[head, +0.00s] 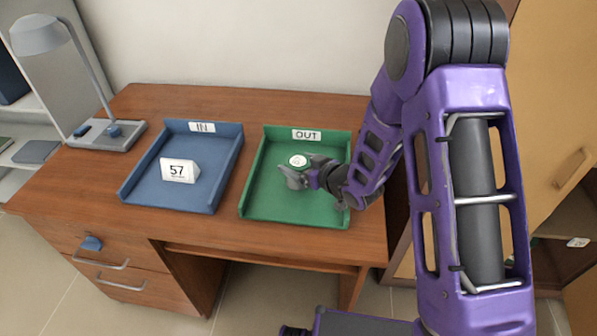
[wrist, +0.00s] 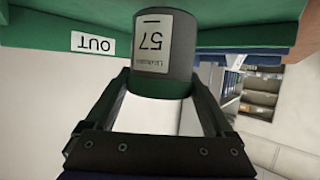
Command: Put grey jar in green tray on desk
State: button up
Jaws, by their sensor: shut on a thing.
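The green tray (head: 257,190), marked OUT, lies on the right half of the desk (head: 130,205). My gripper (head: 299,169) is over its middle, reaching in from the right. The grey jar shows in the wrist view (wrist: 168,30), between the two fingers of my gripper (wrist: 160,82), with a pale label reading 57. My gripper is shut on it. In the head view a round white top (head: 298,160) shows at the fingers; the jar's side is mostly hidden. I cannot tell whether the jar's base touches the tray floor.
A blue tray (head: 133,185), marked IN, lies left of the green tray and holds a white card (head: 180,171) reading 57. A desk lamp (head: 85,60) stands at the back left. A tan cabinet (head: 555,110) stands at the right.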

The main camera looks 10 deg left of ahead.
jog(key=shift+f, duration=1.25)
jog(key=shift+f+b, duration=0.2)
jog(key=shift+b, duration=0.1)
jog(key=o, duration=1.4)
jog(key=shift+r, duration=0.1)
jog(key=shift+r, duration=0.15)
jog(key=p+v, duration=0.1)
jog(key=v, duration=1.1)
